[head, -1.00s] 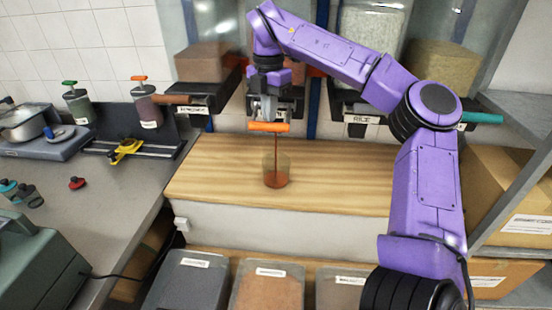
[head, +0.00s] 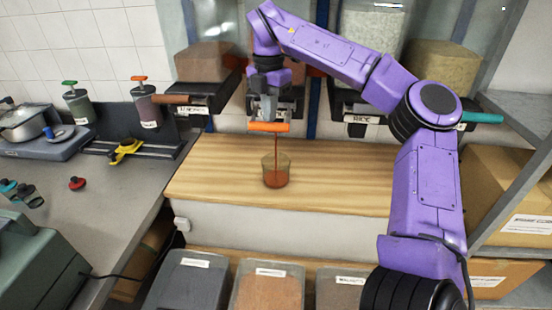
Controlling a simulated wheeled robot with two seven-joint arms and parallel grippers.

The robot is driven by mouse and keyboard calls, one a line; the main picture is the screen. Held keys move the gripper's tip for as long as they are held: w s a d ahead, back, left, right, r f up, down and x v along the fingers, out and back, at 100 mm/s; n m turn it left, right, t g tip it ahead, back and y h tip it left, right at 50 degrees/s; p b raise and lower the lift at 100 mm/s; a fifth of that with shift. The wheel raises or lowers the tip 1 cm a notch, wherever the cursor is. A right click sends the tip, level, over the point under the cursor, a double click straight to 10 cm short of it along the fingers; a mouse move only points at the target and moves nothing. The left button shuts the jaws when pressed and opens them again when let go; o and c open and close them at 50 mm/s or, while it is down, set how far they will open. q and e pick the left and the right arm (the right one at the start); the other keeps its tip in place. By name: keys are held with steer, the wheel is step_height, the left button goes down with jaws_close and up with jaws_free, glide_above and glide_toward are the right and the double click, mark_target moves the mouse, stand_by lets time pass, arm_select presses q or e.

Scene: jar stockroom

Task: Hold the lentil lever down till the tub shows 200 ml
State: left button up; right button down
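The orange lever (head: 268,127) sits at the front of the middle dispenser, over the wooden counter. My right gripper (head: 266,117) is right above it, its fingertips at the lever, which looks pressed down. The fingers look close together, with nothing seen between them. A thin red-orange stream of lentils falls from below the lever into the clear tub (head: 276,170). The tub stands upright on the counter, with red-orange lentils (head: 276,180) in its lower part. Any volume marks on it are too small to read. My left gripper is out of view.
The wooden counter (head: 215,178) is clear around the tub. Dispensers with a brown lever (head: 172,99) and a teal lever (head: 482,118) stand either side. Lidded bins (head: 190,280) stand below. Cardboard boxes (head: 500,195) are at the right, and small jars (head: 147,105) at the left.

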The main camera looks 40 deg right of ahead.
steer(key=shift+r+p, duration=1.1)
steer(key=shift+r, duration=0.35)
steer(key=shift+f, duration=0.1)
stand_by(6.4)
